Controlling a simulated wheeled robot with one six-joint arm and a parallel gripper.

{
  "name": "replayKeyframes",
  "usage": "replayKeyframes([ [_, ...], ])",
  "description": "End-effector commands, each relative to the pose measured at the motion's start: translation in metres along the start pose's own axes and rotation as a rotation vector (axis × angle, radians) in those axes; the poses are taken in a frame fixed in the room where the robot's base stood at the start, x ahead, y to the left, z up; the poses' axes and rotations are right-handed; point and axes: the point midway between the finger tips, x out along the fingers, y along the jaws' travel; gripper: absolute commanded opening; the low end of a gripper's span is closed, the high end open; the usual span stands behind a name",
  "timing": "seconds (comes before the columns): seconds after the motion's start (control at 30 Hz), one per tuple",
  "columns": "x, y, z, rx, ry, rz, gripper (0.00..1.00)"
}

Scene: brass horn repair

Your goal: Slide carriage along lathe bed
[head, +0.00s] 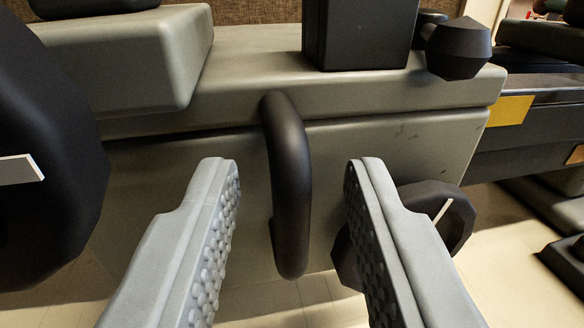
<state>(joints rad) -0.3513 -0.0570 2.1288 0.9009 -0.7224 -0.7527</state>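The lathe carriage (400,150) is a grey block with a front apron in the middle of the head view. A dark curved handle (291,190) stands out upright from its front face. My gripper (285,175) is open, with one ridged grey finger left of the handle and the other right of it. Neither finger appears to touch the handle. The lathe bed (530,125) shows as a dark rail to the right of the carriage. The right finger hides part of a dark knob (455,215) low on the apron.
A large dark wheel (50,150) with a white mark fills the left edge. A black block (360,35) and a faceted dark knob (459,48) sit on top of the carriage. A brass-coloured plate (510,110) is on the bed at right. Pale tiled floor (510,245) shows below.

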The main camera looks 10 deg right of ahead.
Motion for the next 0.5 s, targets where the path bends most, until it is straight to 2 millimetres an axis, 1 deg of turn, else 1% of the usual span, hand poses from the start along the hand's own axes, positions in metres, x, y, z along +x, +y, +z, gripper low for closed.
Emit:
replayKeyframes([
  [0.23,0.0005,0.0,-0.0002,0.0,0.0,0.0,0.32],
  [0.4,0.0004,0.0,-0.0002,0.0,0.0,0.0,0.0],
  [0.5,0.0004,0.0,-0.0002,0.0,0.0,0.0,0.0],
])
